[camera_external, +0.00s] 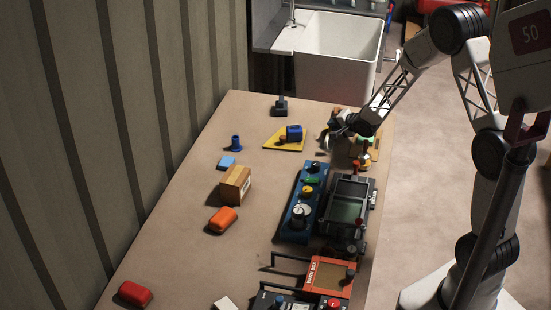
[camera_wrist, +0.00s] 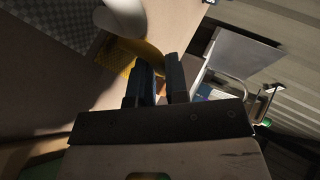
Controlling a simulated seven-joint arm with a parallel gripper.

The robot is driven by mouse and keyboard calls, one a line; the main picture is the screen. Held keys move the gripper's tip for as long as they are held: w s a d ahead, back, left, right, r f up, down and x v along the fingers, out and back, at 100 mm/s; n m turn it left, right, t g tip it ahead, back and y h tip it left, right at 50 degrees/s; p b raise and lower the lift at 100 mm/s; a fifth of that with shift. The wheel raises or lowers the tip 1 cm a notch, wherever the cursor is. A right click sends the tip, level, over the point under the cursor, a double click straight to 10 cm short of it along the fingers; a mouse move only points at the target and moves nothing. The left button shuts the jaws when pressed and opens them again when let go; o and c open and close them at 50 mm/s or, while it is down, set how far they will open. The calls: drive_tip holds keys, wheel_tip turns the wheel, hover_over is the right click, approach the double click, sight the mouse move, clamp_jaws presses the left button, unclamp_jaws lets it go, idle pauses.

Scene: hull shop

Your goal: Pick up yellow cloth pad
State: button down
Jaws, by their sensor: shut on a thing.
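The yellow cloth pad (camera_wrist: 118,62) shows in the wrist view just beyond my fingertips. Its near part runs up to my gripper (camera_wrist: 160,85), whose two dark blue fingers are shut on it. Part of it is hidden behind the fingers. In the external view my gripper (camera_external: 333,140) is low over the far right part of the bench. To its left is a flat yellow piece (camera_external: 271,142) with a blue object (camera_external: 294,132) on or by it. I cannot tell there how the grip meets the pad.
A wooden box (camera_external: 235,185), an orange block (camera_external: 222,220) and a red block (camera_external: 135,293) lie along the bench's left side. A blue panel with knobs (camera_external: 291,224) and a dark device (camera_external: 347,209) stand nearer the front. A white sink (camera_external: 327,47) is beyond.

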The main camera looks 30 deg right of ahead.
wheel_tip(320, 180, up, 10)
idle(0.7)
drive_tip(key=shift+d, duration=0.1)
idle(0.4)
